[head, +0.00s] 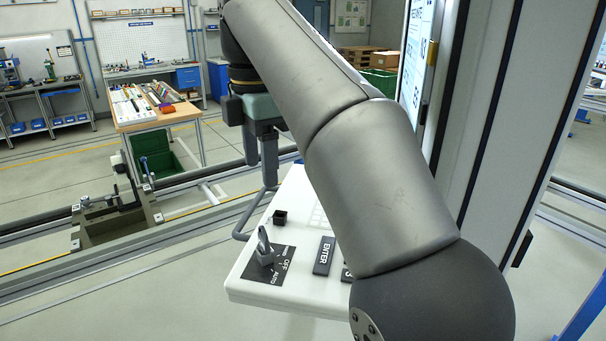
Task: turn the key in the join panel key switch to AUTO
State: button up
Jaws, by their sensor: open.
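The key switch sits on a black plate (270,266) at the left front of the white join panel (245,287). The plate carries the words OFF and AUTO. A grey key (264,246) stands upright in the switch with its ring-shaped bow on top. Which mark the key points at is hard to tell. My gripper (261,170) hangs above and behind the panel's far left edge, fingers pointing down. It is open and empty, apart from the key. My arm covers the right part of the panel.
A small black button (280,217) stands behind the key, and a black ENTER key (324,256) lies to its right. A grey bar handle (243,223) runs along the panel's left edge. A tall cabinet (520,110) stands right. Workbench (160,113) is farther back.

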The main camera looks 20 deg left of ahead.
aim_at(265, 246)
notch_tip(265, 246, down, 17)
jog(key=b, duration=0.3)
jog(key=shift+s, duration=0.1)
jog(key=c, duration=1.1)
jog(key=shift+o, duration=0.3)
jog(key=m+p, duration=0.1)
jog(key=m, duration=0.1)
jog(key=shift+r+m, duration=0.15)
jog(key=shift+m, duration=0.25)
jog(key=m+p, duration=0.1)
jog(key=m, duration=0.4)
jog(key=shift+s+m+p, duration=0.1)
jog(key=shift+m+p, duration=0.2)
jog(key=shift+p, duration=0.05)
jog(key=shift+m, duration=0.8)
